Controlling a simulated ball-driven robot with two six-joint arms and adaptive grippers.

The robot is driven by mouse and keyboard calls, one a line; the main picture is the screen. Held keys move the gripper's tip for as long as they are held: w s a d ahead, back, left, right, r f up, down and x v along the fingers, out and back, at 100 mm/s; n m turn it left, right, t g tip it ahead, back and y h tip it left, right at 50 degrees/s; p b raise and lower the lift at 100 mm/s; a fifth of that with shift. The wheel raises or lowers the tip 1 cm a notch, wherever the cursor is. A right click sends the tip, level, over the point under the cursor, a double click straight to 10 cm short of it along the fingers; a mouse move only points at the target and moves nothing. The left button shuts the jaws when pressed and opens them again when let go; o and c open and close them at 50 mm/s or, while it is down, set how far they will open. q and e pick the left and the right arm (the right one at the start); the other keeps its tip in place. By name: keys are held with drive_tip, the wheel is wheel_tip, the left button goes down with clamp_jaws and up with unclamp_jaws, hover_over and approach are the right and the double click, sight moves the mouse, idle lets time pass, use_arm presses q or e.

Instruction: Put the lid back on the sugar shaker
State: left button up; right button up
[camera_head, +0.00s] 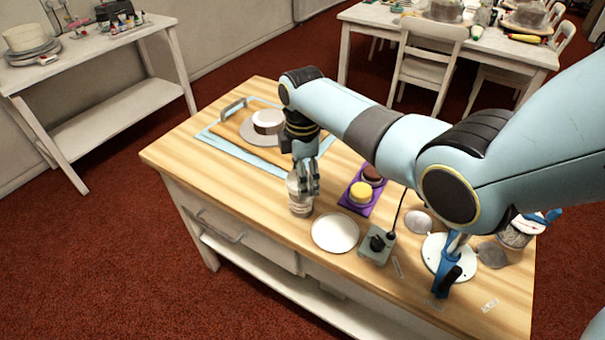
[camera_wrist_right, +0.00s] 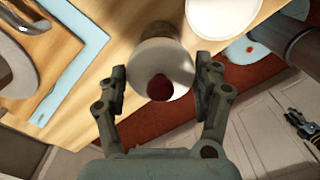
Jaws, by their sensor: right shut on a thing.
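The sugar shaker (camera_head: 301,206) is a small pale, clear-looking jar standing upright on the wooden table, left of a white round plate. My right gripper (camera_head: 306,186) points down at the top of the jar. I cannot tell whether the lid is seated.
The white plate (camera_head: 335,233) is close to the shaker. A purple tray (camera_head: 352,205) with yellow and brown rounds, a grey box with a black knob (camera_head: 377,247) and a blue-handled stand (camera_head: 447,280) lie to the right. A board with a cake (camera_head: 230,128) is behind.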

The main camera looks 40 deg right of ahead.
drive_tip(key=shift+f, duration=0.2)
idle(0.5)
drive_tip(key=shift+f, duration=0.1)
idle(0.5)
drive_tip(key=o, duration=1)
drive_tip(key=shift+p, duration=0.3)
drive_tip(key=shift+r+p, duration=2.25)
drive_tip(key=shift+r, duration=0.2)
drive_tip(key=shift+r, duration=0.15)
drive_tip(key=shift+r, duration=0.85)
